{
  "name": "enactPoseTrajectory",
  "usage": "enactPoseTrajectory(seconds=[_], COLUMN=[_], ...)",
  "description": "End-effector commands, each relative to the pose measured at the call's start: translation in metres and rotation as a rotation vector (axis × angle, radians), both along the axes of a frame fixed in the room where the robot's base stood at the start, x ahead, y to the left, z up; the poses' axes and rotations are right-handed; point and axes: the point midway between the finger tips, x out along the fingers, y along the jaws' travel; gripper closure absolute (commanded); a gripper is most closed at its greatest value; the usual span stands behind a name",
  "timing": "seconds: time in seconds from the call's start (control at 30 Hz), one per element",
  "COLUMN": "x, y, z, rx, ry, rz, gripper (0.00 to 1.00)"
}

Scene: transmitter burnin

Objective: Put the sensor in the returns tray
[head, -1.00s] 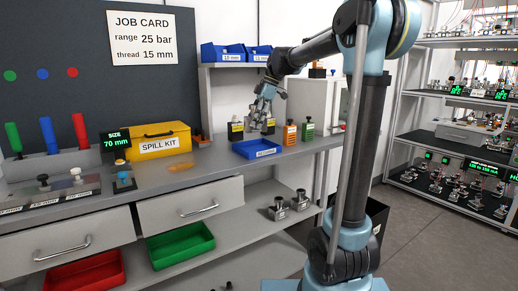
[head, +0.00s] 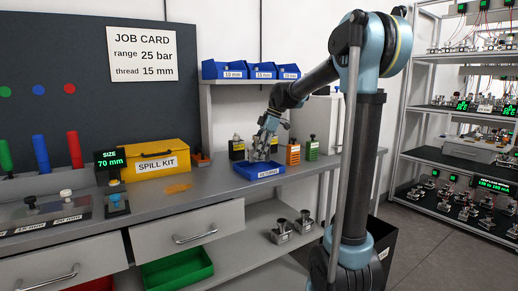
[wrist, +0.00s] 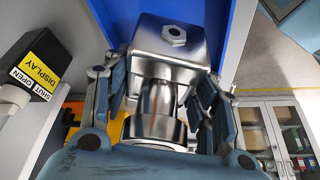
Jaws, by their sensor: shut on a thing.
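The sensor (wrist: 165,45) is a shiny metal block with a hex fitting and a round collar, seen large in the wrist view. My gripper (wrist: 160,95) is shut on it, with a finger on each side. In the head view my gripper (head: 262,154) points down at the blue returns tray (head: 270,174) on the bench, low over it or inside its outline. Blue tray surface (wrist: 240,35) shows behind the sensor in the wrist view. I cannot tell whether the sensor touches the tray floor. The sensor is mostly hidden by the fingers in the head view.
A black and yellow labelled unit (head: 237,148) stands left behind the tray; orange (head: 293,153) and green (head: 312,149) units stand right. A yellow spill kit (head: 156,159) is farther left. A shelf with blue bins (head: 262,71) hangs above.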

Motion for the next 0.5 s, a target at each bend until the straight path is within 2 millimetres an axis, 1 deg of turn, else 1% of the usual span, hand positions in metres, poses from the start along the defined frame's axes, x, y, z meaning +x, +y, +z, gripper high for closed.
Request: enactPoseTrajectory(seconds=[0.13,0.3,0.4,0.5], x=[0.000,0.000,-0.001,-0.001], y=[0.001,0.002,0.002,0.003], z=[-0.009,-0.030,-0.039,-0.040], rx=[0.001,0.001,0.001,0.001], ry=[0.001,0.000,0.000,0.000], rz=[0.001,0.002,0.003,0.003], gripper=[1.00,1.00,1.00,1.00])
